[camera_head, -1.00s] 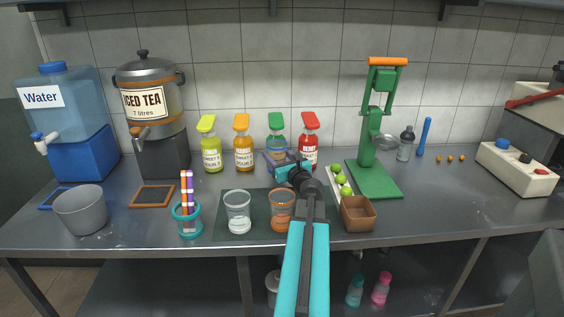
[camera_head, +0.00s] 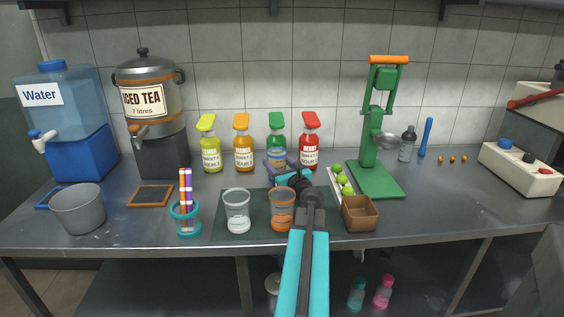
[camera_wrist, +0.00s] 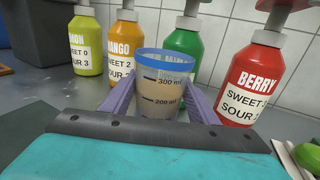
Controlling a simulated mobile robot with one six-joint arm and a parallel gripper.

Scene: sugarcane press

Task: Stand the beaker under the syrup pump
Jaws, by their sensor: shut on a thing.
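A clear beaker (camera_wrist: 163,88) with a blue rim and 200 and 300 ml marks holds pale brownish liquid. My gripper (camera_wrist: 163,100) is shut on it, with a purple finger on each side. The beaker looks upright. In the head view the beaker (camera_head: 277,157) and my gripper (camera_head: 278,167) are in front of the green syrup pump bottle (camera_head: 276,133), whose label is mostly hidden. The red BERRY pump (camera_head: 310,146) stands just right, the orange MANGO pump (camera_head: 243,150) and the yellow-green lemon pump (camera_head: 210,150) to the left. Whether the beaker touches the counter cannot be told.
Two glasses (camera_head: 237,212) (camera_head: 282,210) stand on a dark mat (camera_head: 258,232) near my arm. A tray of limes (camera_head: 342,181), a brown box (camera_head: 359,213) and a green press (camera_head: 376,181) are to the right. A straw cup (camera_head: 187,220) is front left.

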